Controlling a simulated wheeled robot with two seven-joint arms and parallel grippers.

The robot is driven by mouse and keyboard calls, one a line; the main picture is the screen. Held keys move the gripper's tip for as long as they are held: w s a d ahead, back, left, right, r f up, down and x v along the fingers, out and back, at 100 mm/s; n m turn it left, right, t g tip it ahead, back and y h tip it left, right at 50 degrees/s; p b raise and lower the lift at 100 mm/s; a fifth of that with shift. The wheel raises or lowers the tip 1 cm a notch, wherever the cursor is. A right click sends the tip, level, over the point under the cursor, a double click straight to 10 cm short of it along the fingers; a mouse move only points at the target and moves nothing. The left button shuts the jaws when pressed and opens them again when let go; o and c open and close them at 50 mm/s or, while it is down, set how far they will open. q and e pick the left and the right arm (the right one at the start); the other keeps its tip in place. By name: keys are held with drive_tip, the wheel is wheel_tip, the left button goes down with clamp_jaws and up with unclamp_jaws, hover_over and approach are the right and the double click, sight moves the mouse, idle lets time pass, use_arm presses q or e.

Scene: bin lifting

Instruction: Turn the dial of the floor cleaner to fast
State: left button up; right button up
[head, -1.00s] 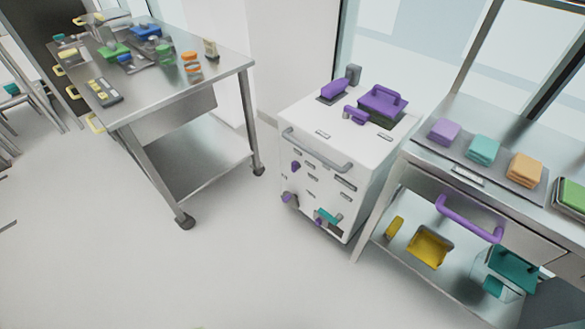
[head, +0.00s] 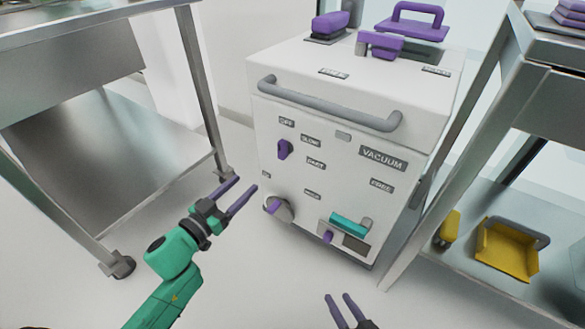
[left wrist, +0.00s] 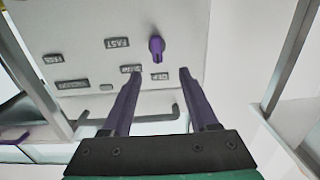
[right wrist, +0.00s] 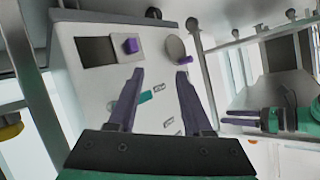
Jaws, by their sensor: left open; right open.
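The floor cleaner (head: 350,62) is a white box with a grey front bar and small dark labels. Its purple dial (head: 284,149) sits on the upper left of the front, near the labels OFF (head: 287,122), SLOW (head: 311,140) and FAST (head: 316,163). The dial looks nearest the OFF and SLOW labels; its exact setting is unclear. In the left wrist view the dial (left wrist: 156,47) shows beyond the fingertips. My left gripper (head: 243,190) is open and empty, in front of and below the dial. My right gripper (head: 338,298) is open and empty, low before the cleaner's front.
A purple knob on a grey disc (head: 280,208), a teal handle (head: 349,224) and a small purple knob (head: 328,237) are low on the front. A steel cart (head: 105,160) stands left. A steel table (head: 450,150) stands right, with a yellow dustpan (head: 508,250) on its shelf.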

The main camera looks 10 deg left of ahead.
sight(279, 151)
use_arm(q)
drive_tip(key=b+x, duration=0.1)
drive_tip(key=x, duration=0.7)
drive_tip(key=r+b+x, duration=0.1)
drive_tip(key=x, duration=0.3)
drive_tip(key=shift+w+d+b, duration=0.1)
drive_tip(key=shift+d+b, duration=0.2)
drive_tip(key=shift+d, duration=0.1)
drive_tip(key=shift+x, duration=0.9)
drive_tip(key=shift+w+r, duration=0.1)
clamp_jaws()
use_arm(e)
drive_tip(key=shift+w+f+t, duration=0.2)
drive_tip(key=shift+w+t, duration=0.25)
drive_tip(key=shift+w, duration=0.2)
drive_tip(key=shift+w+f+t, duration=0.15)
drive_tip(key=shift+w+t, duration=0.3)
drive_tip(key=shift+w, duration=0.15)
